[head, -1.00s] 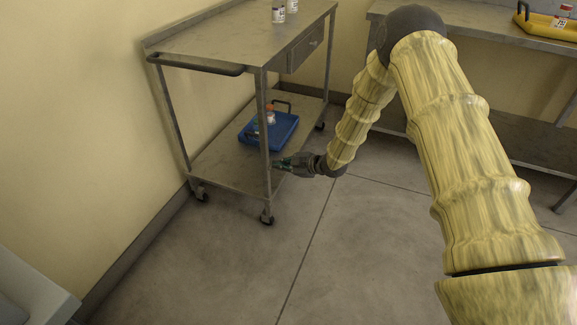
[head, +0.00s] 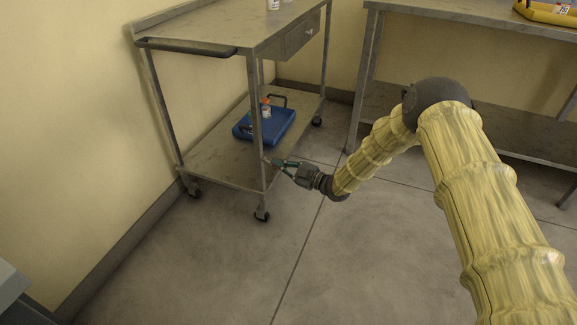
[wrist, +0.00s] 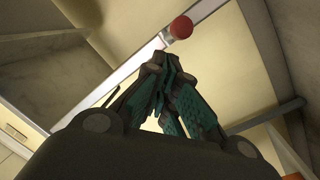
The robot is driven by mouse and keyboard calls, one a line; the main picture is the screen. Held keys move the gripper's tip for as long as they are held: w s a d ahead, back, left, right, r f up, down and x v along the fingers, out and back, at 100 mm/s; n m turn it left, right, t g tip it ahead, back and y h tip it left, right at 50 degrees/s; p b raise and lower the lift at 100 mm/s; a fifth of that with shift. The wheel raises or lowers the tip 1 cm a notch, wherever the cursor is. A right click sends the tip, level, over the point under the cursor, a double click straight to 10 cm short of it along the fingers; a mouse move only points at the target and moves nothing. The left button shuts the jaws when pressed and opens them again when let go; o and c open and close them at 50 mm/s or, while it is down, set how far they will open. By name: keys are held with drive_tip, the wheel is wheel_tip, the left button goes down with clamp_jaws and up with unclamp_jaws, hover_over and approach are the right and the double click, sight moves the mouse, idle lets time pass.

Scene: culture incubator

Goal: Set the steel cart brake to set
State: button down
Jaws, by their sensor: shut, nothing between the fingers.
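The steel cart (head: 215,165) stands against the left wall, with a top, a drawer and a lower shelf. My gripper (head: 271,162) is at the cart's near right leg, just right of it and about level with the lower shelf. Its fingers are shut and empty. In the wrist view, my gripper (wrist: 160,60) points up towards a round red knob (wrist: 181,27) just beyond its tips, beside a pale bar. The knob looks apart from the fingers. I cannot tell whether it is the brake's handle, and no brake position can be read.
A blue tray (head: 283,124) with an orange-capped bottle (head: 266,107) is on the lower shelf. A steel bench (head: 450,22) with a yellow tray (head: 548,12) stands at the back right. The floor right of the cart is clear.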

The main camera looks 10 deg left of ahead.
drive_tip(key=s+p+v, duration=0.2)
drive_tip(key=p+v, duration=0.2)
drive_tip(key=v, duration=0.7)
drive_tip(key=shift+a+r+p, duration=0.2)
drive_tip(key=shift+r+p, duration=0.15)
drive_tip(key=shift+r, duration=0.05)
drive_tip(key=s+d+f+m+h, duration=0.5)
drive_tip(key=s+f+m, duration=0.1)
drive_tip(key=s+f, duration=0.25)
drive_tip(key=s+d+f+m+h, duration=0.5)
drive_tip(key=s+d+f+m, duration=0.15)
drive_tip(key=s, duration=0.25)
drive_tip(key=s+d+m+g+h, duration=0.25)
drive_tip(key=s+d, duration=0.25)
drive_tip(key=s, duration=0.6)
drive_tip(key=s+d+m+g+h, duration=0.2)
drive_tip(key=s+d+m, duration=0.15)
drive_tip(key=s, duration=0.85)
drive_tip(key=s+d+m+g+h, duration=0.3)
drive_tip(key=s+d, duration=0.2)
drive_tip(key=s, duration=0.6)
wheel_tip(320, 180, up, 29)
drive_tip(key=p, duration=2.9)
drive_tip(key=shift+w+d, duration=0.2)
drive_tip(key=shift+w, duration=0.1)
